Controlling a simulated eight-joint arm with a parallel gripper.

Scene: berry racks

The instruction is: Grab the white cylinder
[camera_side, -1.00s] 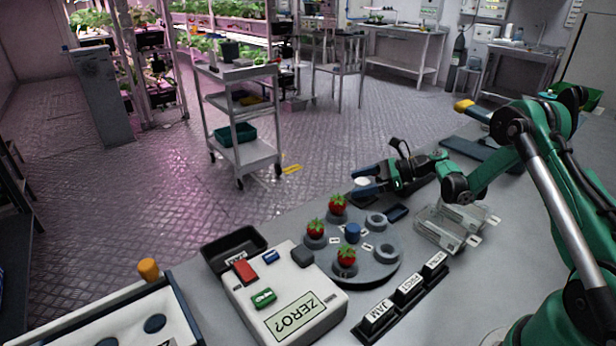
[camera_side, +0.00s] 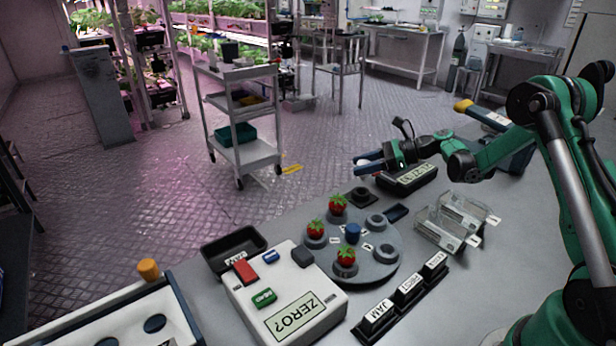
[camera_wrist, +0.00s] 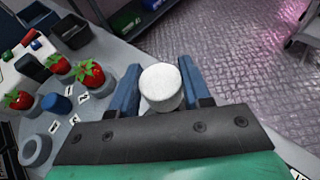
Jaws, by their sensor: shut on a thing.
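The white cylinder (camera_wrist: 162,87) is between the two blue fingers of my gripper (camera_wrist: 160,86) in the wrist view, with its round top facing the camera. My gripper is shut on it. In the side view my gripper (camera_side: 366,166) is up above the far edge of the table, and the cylinder is mostly hidden by the fingers. A small black square holder (camera_side: 363,197) stands on the table below the gripper, apart from it.
A round grey rack (camera_side: 378,262) with several strawberries stands in the middle. A white box marked "ZERO?" (camera_side: 285,290) is to its left. Clear trays (camera_side: 450,222) stand to the right. A black display device (camera_side: 407,178) lies behind, near the gripper.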

